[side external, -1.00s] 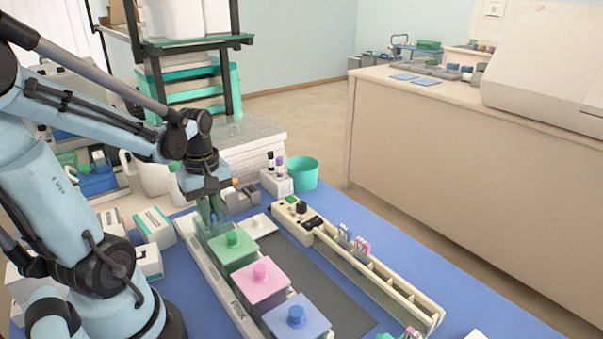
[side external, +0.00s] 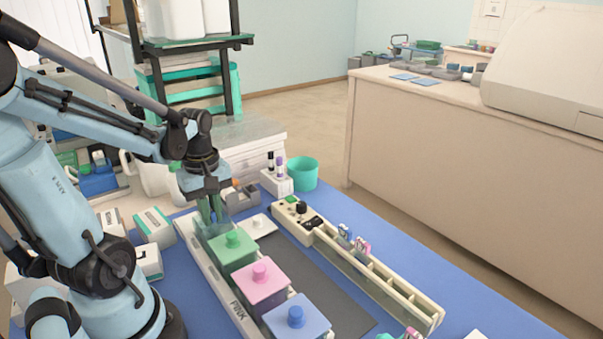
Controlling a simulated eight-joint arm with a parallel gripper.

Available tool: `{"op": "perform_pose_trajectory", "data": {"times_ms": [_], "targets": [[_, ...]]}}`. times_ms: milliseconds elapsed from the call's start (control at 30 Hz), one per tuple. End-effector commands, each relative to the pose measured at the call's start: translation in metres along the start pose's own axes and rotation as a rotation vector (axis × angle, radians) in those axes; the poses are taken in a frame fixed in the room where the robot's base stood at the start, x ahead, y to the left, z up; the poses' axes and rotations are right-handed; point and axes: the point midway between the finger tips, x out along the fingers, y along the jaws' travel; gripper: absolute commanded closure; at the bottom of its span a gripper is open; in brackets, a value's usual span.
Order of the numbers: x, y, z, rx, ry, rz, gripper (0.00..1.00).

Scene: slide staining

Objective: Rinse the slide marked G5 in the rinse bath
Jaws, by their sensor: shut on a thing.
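My gripper (side external: 212,216) points down at the far end of the bath row, with its fingertips at an open bath (side external: 199,232). It is shut on a thin slide, mostly hidden by the fingers and the bath. I cannot read the mark on it. In the same row, nearer the camera, stand baths with a green lid (side external: 231,249), a pink lid (side external: 261,284) and a blue lid (side external: 296,318), all covered.
A long cream rack (side external: 392,289) to the right holds several slides (side external: 358,243) with coloured ends. A small control box (side external: 296,213) stands at its far end. A teal cup (side external: 303,174) and a vial block (side external: 277,184) stand behind. The dark mat (side external: 325,290) is mostly clear.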

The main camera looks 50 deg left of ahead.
Motion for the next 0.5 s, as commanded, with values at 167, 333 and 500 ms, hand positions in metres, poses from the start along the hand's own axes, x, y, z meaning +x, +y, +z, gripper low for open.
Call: {"op": "perform_pose_trajectory", "data": {"times_ms": [167,333,500], "targets": [[-0.008,0.0,0.0,0.0,0.0,0.0,1.0],[-0.027,0.0,0.0,0.0,0.0,0.0,1.0],[-0.045,0.0,0.0,0.0,0.0,0.0,1.0]]}}
